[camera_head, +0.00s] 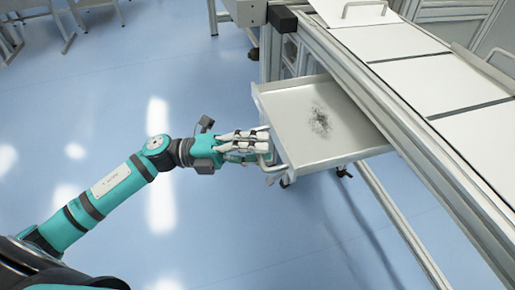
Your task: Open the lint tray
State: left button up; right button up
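The lint tray (300,93) is a shallow, light grey open tray under the machine frame. It stands well out from the frame, with its rear right part hidden beneath the rail. A patch of dark grey lint (320,121) lies on its floor. A bar handle (270,165) sticks out from its front left side. My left gripper (262,143) is at this handle, with its fingers close together around the bar. The fingers cover part of the handle. My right gripper is out of view.
The machine's long metal rail (375,105) runs diagonally beside and above the tray. Pale panels (435,80) lie behind it, one with a handle.

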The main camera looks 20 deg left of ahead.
pick_arm(q)
jog(key=shift+a, duration=0.15)
jog(key=v, duration=1.1)
jog(key=shift+a, duration=0.35)
jog(key=shift+s+f, duration=0.15)
